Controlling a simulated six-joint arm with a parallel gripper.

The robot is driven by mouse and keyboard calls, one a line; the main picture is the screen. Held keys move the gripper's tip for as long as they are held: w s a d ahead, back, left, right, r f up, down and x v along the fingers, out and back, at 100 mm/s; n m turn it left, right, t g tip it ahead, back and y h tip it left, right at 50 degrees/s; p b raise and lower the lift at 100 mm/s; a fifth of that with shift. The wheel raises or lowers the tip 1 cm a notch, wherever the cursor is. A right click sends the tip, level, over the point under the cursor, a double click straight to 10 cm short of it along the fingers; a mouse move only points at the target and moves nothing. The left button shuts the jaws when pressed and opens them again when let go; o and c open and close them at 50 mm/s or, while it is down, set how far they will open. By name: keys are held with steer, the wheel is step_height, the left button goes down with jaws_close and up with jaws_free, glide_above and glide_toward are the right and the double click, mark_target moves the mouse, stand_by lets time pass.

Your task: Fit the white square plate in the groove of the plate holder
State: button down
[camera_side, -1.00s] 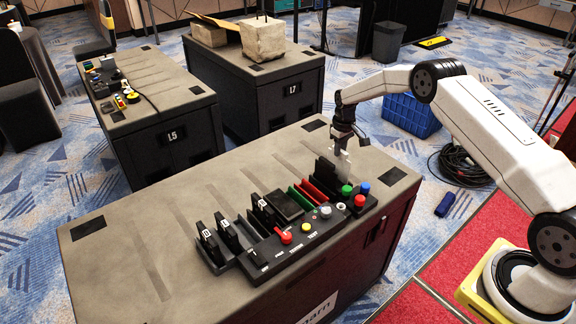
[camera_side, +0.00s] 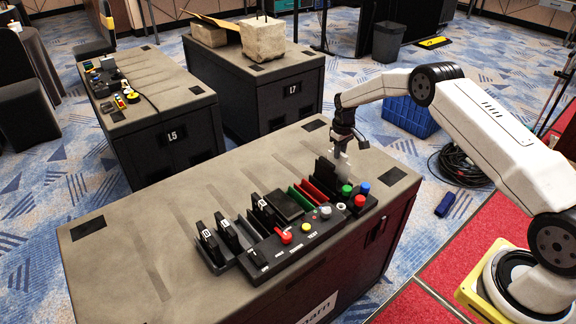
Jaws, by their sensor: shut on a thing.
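My gripper (camera_side: 341,150) points down over the right end of the plate holder and is shut on the white square plate. The white square plate (camera_side: 342,165) hangs upright below the jaws, pale and partly see-through in look. Its lower edge is hidden or blurred behind the holder's buttons, so I cannot tell whether it is in a groove. The plate holder (camera_side: 262,262) is a long black unit on the table, with upright black, green and red plates along its back and coloured buttons along its front.
The holder stands on a grey-topped black cabinet (camera_side: 125,240). Upright black numbered plates (camera_side: 229,234) stand at the holder's left end. Green, blue and red buttons (camera_side: 361,200) rise close to the white plate. The tabletop left and behind is clear.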

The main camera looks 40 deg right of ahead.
steer(key=shift+f, duration=0.45)
stand_by(1.4)
steer(key=shift+c, duration=1.2)
jaws_free()
steer(key=shift+r, duration=4)
